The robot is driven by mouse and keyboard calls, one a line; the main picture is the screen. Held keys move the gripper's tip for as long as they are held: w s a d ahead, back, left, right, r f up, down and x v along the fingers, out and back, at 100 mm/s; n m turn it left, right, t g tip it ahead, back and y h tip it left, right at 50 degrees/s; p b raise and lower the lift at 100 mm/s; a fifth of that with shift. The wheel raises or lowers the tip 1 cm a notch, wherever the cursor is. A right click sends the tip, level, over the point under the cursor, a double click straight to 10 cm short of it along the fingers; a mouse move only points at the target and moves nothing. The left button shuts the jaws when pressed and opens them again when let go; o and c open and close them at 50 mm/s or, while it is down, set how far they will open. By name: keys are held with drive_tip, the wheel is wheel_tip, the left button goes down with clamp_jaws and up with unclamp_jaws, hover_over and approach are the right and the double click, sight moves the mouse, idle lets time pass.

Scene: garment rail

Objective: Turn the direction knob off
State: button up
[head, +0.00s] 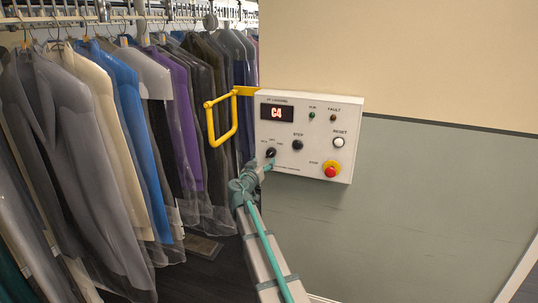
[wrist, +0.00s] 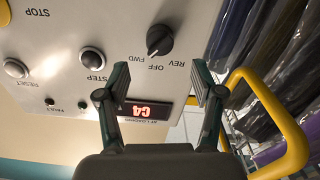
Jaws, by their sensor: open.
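The direction knob (head: 271,152) is a small black rotary knob at the lower left of the white control panel. In the wrist view the knob (wrist: 159,40) appears upside down, beside the labels REV, OFF and FWD. Its white pointer mark leans from OFF toward the FWD side; I cannot tell the exact setting. My gripper (wrist: 163,82) is open and empty, with its two fingers on either side of the knob's line but short of it in the picture. In the head view my gripper (head: 264,167) is just below the knob, partly hidden by my wrist.
The control panel (head: 308,97) has a red C4 display (head: 277,113), a black STEP button (head: 297,145), a white RESET button (head: 339,142) and a red and yellow STOP button (head: 331,170). A yellow guard bar (head: 209,125) juts out at left, near bagged garments (head: 110,130).

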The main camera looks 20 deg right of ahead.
sight(269, 155)
drive_tip(key=p+x, duration=0.2)
drive_tip(key=x, duration=0.4)
drive_tip(key=shift+w+d+f, duration=0.1)
drive_tip(key=shift+w+d, duration=0.3)
drive_tip(key=c, duration=1.1)
drive_tip(key=shift+c, duration=0.2)
